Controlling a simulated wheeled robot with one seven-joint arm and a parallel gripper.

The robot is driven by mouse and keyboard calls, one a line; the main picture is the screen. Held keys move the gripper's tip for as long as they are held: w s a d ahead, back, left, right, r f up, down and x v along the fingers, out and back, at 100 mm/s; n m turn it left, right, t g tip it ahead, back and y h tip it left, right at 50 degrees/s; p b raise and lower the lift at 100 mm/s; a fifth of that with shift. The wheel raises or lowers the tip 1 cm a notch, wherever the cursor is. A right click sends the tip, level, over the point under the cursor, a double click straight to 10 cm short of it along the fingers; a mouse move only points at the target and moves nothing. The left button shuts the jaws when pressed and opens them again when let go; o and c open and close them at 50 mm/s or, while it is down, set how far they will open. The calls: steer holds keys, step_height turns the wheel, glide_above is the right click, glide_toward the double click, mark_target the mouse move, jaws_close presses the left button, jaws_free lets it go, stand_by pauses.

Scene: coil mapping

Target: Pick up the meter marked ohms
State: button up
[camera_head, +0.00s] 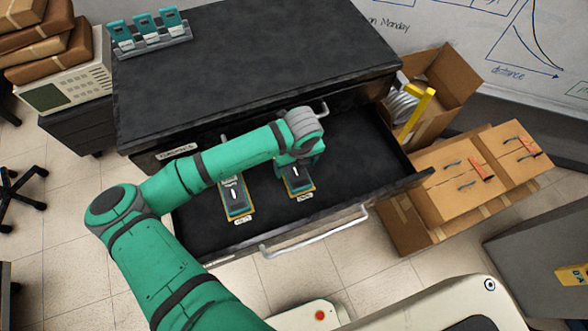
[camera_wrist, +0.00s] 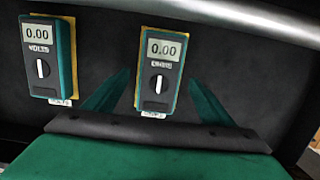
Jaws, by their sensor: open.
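Two teal meters with grey faces lie in the open drawer. The left meter (camera_head: 236,197) reads VOLTS in the wrist view (camera_wrist: 48,58). The right meter (camera_head: 296,182) has a blurred word under its 0.00 display in the wrist view (camera_wrist: 160,68); I cannot read it surely as ohms. Each lies on a yellow backing with a small white tag. My gripper (camera_wrist: 160,78) is open and empty, its two teal fingers on either side of the right meter. In the head view my gripper is over the right meter's upper part; whether it touches is unclear.
The dark drawer (camera_head: 350,150) is pulled out, with bare floor to the right of the meters and a metal handle (camera_head: 315,232) along its front. The black cabinet top (camera_head: 250,60) holds a rack of several teal devices (camera_head: 150,30). Cardboard boxes (camera_head: 465,180) stand at the right.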

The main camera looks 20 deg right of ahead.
mark_target(294, 171)
steer(key=f, duration=0.2)
steer(key=shift+w+a+f, duration=0.1)
steer(key=shift+w+f, duration=0.2)
steer(key=shift+f, duration=0.1)
steer(key=shift+s, duration=0.1)
steer(key=c, duration=1.4)
steer(key=shift+r, duration=0.2)
